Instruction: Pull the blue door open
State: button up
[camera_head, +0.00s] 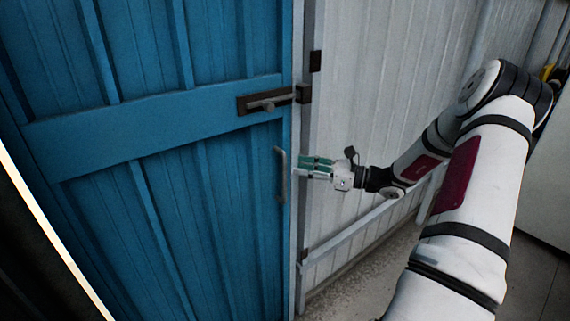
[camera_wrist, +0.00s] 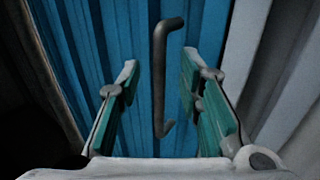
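The blue door (camera_head: 190,195) fills the left of the head view and looks closed against its light frame. A grey bar handle (camera_head: 282,174) stands upright near the door's right edge. A dark slide bolt (camera_head: 265,103) sits above it, reaching toward a bracket on the frame. My gripper (camera_head: 304,167) is just right of the handle, in front of the frame. In the wrist view my gripper (camera_wrist: 158,85) is open, with green-padded fingers apart. The handle (camera_wrist: 160,80) shows between the two fingers, nearer the middle, and neither finger appears to touch it. The blue door (camera_wrist: 105,40) lies behind.
A pale corrugated wall (camera_head: 375,80) stands right of the door, with a light rail (camera_head: 350,232) low along it. A bright edge (camera_head: 50,235) runs at the lower left. Some concrete floor (camera_head: 355,285) shows below the rail.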

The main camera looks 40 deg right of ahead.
jog(key=x, duration=0.6)
jog(key=shift+w+a, duration=0.1)
jog(key=shift+a, duration=0.05)
grip_shut()
